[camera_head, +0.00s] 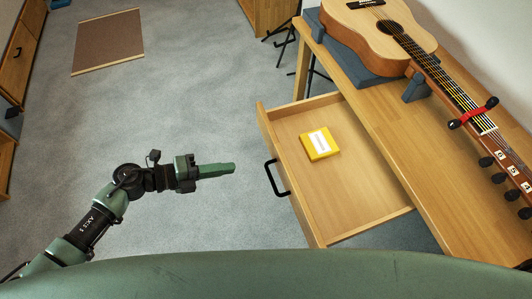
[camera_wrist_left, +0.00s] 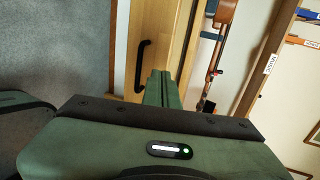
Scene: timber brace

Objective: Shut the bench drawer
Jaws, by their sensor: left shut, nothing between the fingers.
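The bench drawer (camera_head: 357,188) is pulled out from the wooden bench (camera_head: 450,165) in the head view. Its front (camera_head: 288,172) carries a black handle (camera_head: 276,178) and faces left. A yellow packet (camera_head: 319,144) with a white label lies inside it. My left gripper (camera_head: 234,169) is shut and empty. It points at the drawer front, left of the handle, with a gap between them. The left wrist view shows its green fingers (camera_wrist_left: 162,88) with the black handle (camera_wrist_left: 141,64) up and to their left. My right gripper is not in view.
A guitar (camera_head: 378,28) lies on blue-grey supports on the bench, with a red-and-black clamp on its neck. A brown mat (camera_head: 108,42) lies on the grey floor. Wooden cabinets stand at the left edge. The floor around my left arm is clear.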

